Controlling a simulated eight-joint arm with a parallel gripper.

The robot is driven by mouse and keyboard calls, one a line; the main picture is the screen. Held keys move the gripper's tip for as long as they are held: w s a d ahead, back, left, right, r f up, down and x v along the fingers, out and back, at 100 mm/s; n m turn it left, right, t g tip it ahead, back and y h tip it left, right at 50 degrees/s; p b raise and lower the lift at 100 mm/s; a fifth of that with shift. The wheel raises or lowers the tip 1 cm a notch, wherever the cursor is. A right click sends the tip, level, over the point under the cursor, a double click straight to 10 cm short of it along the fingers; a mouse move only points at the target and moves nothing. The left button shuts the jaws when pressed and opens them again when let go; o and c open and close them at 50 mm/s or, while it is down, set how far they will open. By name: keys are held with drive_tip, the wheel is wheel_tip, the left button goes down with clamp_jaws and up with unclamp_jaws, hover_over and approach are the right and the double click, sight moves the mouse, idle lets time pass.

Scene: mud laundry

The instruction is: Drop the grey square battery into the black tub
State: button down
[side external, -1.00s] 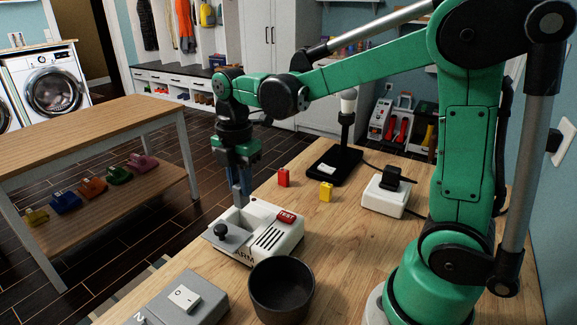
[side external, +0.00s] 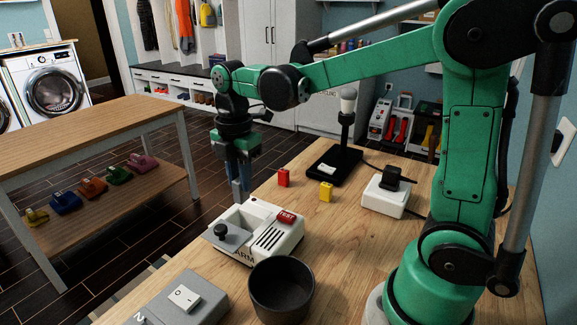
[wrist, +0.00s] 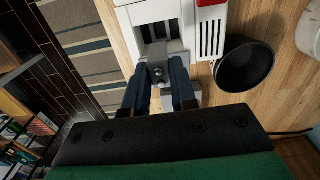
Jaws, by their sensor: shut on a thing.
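The grey square battery (wrist: 158,73) shows between my fingertips in the wrist view, with a round terminal on its face. My gripper (side external: 241,195) is shut on it, just above the white alarm box (side external: 276,244), whose open recess lies below. The side view does not clearly show the battery between the fingers. The black tub (side external: 281,291) stands upright on the table at the near side of the alarm box. It also shows in the wrist view (wrist: 244,66), right of my gripper, and its visible inside looks empty.
A red block (side external: 284,178) and a yellow block (side external: 326,192) stand behind the alarm box. A lamp on a black base (side external: 330,168) and a white socket box (side external: 385,196) stand further back. A grey switch box (side external: 182,301) is at the near left.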

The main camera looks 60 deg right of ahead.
drive_tip(key=s+a, duration=0.3)
drive_tip(key=s, duration=0.4)
drive_tip(key=s+a, duration=0.3)
drive_tip(key=s, duration=0.3)
drive_tip(key=shift+d+f, duration=0.2)
drive_tip(key=shift+f, duration=2.85)
drive_tip(key=c, duration=0.6)
unclamp_jaws()
drive_tip(key=shift+c, duration=0.2)
